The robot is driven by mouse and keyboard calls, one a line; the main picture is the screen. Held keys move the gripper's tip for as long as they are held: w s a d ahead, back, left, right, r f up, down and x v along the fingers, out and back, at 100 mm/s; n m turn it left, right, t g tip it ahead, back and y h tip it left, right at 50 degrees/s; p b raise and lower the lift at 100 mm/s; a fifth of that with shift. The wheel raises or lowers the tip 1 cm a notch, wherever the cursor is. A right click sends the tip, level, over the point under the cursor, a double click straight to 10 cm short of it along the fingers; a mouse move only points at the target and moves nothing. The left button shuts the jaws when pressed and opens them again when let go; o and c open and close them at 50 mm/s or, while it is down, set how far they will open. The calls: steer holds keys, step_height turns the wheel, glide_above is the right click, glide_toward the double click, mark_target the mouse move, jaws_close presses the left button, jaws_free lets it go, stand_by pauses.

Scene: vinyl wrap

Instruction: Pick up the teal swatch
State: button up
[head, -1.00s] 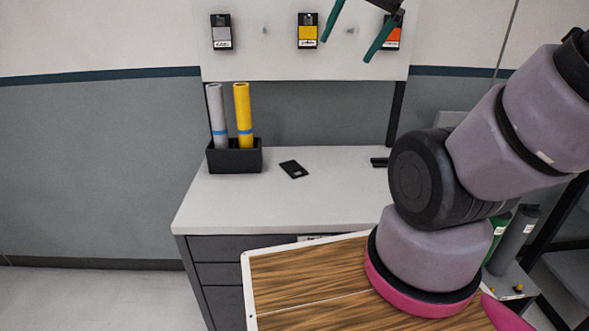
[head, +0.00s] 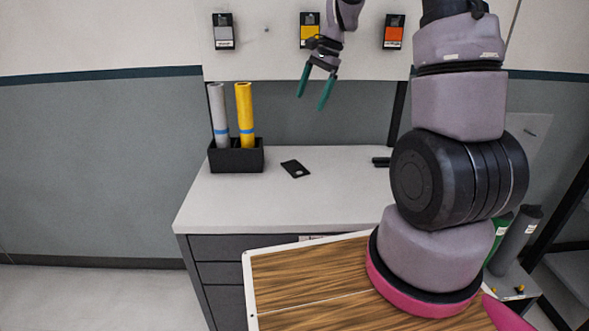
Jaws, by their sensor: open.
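My gripper (head: 311,101) has green fingers, spread apart with nothing between them. It points downward in front of the wall board, above the desk. No teal-coloured swatch shows clearly. A small flat black card (head: 295,169) with a light spot lies on the desk, below and left of my gripper. Its colour face, if it has one, is not visible. Another small black item (head: 381,162) lies at the desk's right, partly hidden by my arm, and I cannot tell what it is.
Grey (head: 223,32), yellow (head: 309,31) and orange (head: 394,32) swatches hang on the board. A black holder (head: 236,159) with grey and yellow rolls stands on the desk (head: 235,205). A wood-topped surface (head: 300,285) lies in front.

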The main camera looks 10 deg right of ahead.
mark_target(293, 165)
steer(key=w+a+f, duration=0.1)
steer(key=f, duration=0.6)
steer(key=w+a+f+m+g, duration=0.1)
steer(key=f, duration=0.6)
steer(key=w+a+f+m, duration=0.1)
steer(key=a+f, duration=0.1)
steer(key=f, duration=0.6)
steer(key=shift+f+g+y, duration=0.1)
steer(key=shift+g+y, duration=0.2)
steer(key=shift+g, duration=0.1)
steer(key=shift+c, duration=0.3)
steer(key=c, duration=1.1)
steer(key=shift+c, duration=0.2)
